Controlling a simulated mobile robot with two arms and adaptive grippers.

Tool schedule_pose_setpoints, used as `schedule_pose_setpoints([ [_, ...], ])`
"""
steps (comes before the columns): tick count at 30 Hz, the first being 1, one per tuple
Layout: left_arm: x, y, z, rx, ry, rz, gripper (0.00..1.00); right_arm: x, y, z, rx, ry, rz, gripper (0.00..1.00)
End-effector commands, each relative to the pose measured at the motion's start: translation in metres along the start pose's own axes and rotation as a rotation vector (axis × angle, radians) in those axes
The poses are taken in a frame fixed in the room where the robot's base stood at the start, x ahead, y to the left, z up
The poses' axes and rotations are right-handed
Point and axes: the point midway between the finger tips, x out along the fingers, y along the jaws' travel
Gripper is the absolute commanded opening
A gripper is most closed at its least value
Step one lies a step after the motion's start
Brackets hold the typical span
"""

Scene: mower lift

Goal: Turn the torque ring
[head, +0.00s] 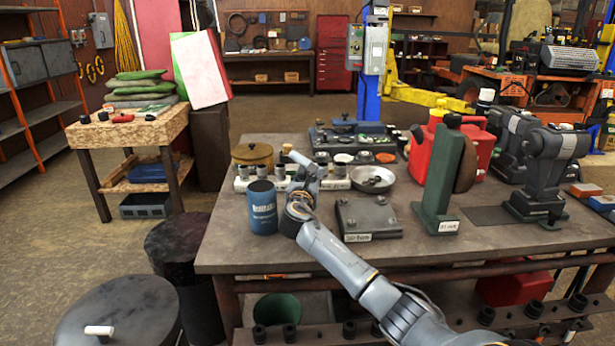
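I cannot tell for certain which thing is the torque ring. A row of small dark-capped cylinders (262,172) stands on a pale base on the workbench (225,250), partly hidden by my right gripper. My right arm comes in from the lower right, and its gripper (303,168) points away from me over this row. A small cream piece (299,158) shows at its fingertips. Whether the fingers are closed on it is too small to tell. A blue can (263,207) stands just left of the wrist. My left gripper is out of view.
A dark flat labelled box (368,217) and a metal bowl (372,179) lie right of the arm. A green upright stand (440,180), a red can (478,150) and grey machines (545,170) fill the bench's right. A brown pot (252,156) stands behind the row.

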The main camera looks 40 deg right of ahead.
Motion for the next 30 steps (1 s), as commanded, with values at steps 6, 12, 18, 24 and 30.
schedule_pose_setpoints([
  [6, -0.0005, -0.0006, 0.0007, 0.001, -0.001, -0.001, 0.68, -0.001, 0.0013, -0.0013, -0.001, 0.003, -0.001, 0.0],
  [12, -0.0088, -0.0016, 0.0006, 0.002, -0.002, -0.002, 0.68, -0.001, -0.0016, -0.0001, -0.002, 0.005, -0.106, 0.0],
  [18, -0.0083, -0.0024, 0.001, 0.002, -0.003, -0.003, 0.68, -0.0016, -0.0029, -0.0012, 0.0, 0.001, -0.129, 0.0],
  [24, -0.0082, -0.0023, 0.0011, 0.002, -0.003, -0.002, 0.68, -0.0015, -0.0029, -0.0011, 0.0, 0.001, -0.128, 0.47],
  [30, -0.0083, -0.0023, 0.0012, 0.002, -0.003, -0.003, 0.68, -0.0012, -0.0035, -0.001, 0.0, 0.001, -0.129, 0.54],
])
